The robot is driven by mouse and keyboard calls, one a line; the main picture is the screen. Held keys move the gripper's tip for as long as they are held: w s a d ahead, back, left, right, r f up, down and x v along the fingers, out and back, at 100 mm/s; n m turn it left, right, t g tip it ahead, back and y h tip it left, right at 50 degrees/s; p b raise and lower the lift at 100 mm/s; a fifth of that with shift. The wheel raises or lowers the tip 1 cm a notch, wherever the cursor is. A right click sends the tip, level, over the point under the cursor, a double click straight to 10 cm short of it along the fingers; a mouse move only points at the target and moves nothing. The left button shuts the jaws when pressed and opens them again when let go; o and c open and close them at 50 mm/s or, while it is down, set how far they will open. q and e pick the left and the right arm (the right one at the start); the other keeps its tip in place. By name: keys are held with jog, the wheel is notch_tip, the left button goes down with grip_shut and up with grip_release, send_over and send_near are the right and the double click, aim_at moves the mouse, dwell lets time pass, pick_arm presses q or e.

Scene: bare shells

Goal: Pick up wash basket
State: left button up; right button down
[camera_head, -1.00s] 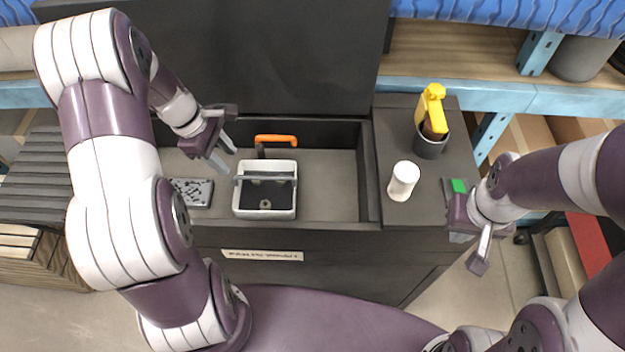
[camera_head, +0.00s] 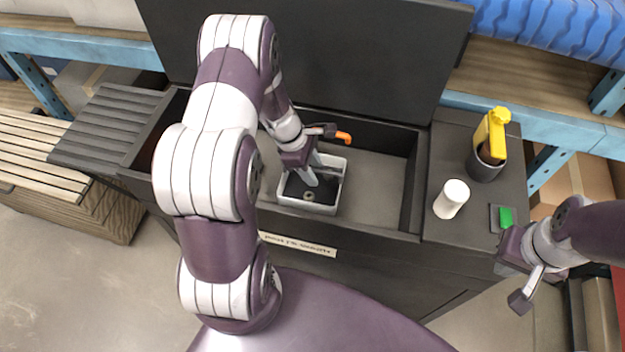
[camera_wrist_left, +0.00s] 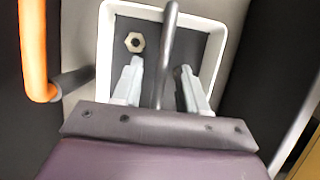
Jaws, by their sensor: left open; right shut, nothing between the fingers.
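The wash basket (camera_head: 313,208) is a small white-rimmed tub with a dark inside and a grey bar handle, standing in the open dark bin. It also shows in the left wrist view (camera_wrist_left: 216,48), with its handle (camera_wrist_left: 168,50) running between my fingers. My left gripper (camera_head: 312,178) is over the basket, pointing down, its open fingers (camera_wrist_left: 158,85) on either side of the handle. The handle does not look gripped. A hex nut (camera_wrist_left: 134,42) lies inside the basket. My right gripper (camera_head: 512,285) is shut and empty, right of the bin.
An orange handle (camera_head: 343,137) stands behind the basket. The bin's raised dark lid (camera_head: 320,50) is at the back. A white cylinder (camera_head: 451,199) and a dark cup (camera_head: 485,165) with a yellow tool (camera_head: 492,133) stand on the right ledge. The bin floor (camera_head: 380,190) right of the basket is clear.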

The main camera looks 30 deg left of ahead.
pick_arm(q)
jog(key=shift+f, duration=0.35)
dwell(0.4)
grip_shut()
